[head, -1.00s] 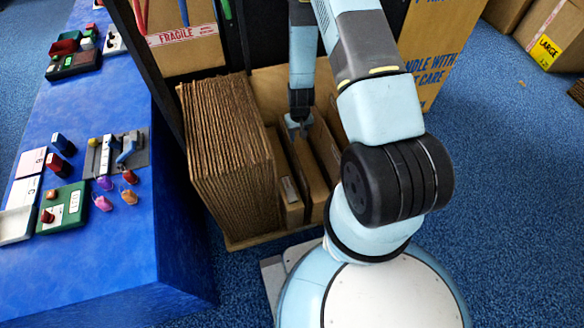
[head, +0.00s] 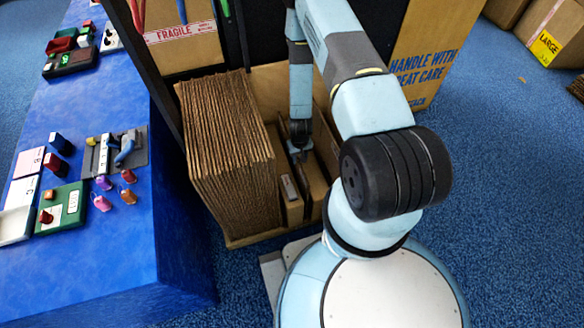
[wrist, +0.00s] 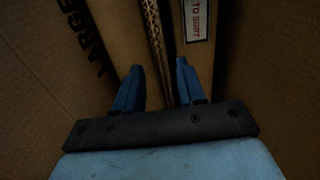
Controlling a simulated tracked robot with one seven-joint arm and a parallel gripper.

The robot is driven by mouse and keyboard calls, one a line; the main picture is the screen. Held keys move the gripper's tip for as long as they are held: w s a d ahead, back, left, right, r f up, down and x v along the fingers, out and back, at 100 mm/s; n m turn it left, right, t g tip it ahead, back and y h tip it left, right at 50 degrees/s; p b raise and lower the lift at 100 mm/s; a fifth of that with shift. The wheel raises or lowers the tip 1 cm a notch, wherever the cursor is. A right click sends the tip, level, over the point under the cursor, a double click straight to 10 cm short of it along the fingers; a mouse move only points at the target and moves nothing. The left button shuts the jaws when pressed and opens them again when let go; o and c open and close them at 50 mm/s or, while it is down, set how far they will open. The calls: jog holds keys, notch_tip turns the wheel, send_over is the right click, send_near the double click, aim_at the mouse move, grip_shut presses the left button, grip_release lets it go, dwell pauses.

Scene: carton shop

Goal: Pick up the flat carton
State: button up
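Flat cartons stand on edge in a wooden bin (head: 245,241). A thick corrugated stack (head: 228,150) fills its left side, and a few separate flat cartons (head: 291,203) stand to the right. My gripper (head: 299,156) is down among these right-hand cartons. In the wrist view my gripper (wrist: 158,78) is open, with a blue finger on each side of a thin corrugated carton edge (wrist: 154,35). I cannot tell whether either finger touches it. A panel marked "LARGE" (wrist: 88,40) is at left and a labelled panel (wrist: 197,50) at right. The fingertips' depth is unclear.
A blue table (head: 110,250) with small tools and trays stands left of the bin. A "FRAGILE" box (head: 178,45) and a large "HANDLE WITH GREAT CARE" carton (head: 425,60) stand behind. Brown walls close in on both sides in the wrist view. Blue floor is open at right.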

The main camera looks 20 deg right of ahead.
aim_at(298, 167)
jog(key=shift+s+a+f, duration=0.1)
jog(key=shift+f, duration=1.5)
jog(key=shift+s+a+f, duration=0.1)
jog(key=shift+f, duration=1.45)
jog(key=shift+c, duration=0.4)
grip_shut()
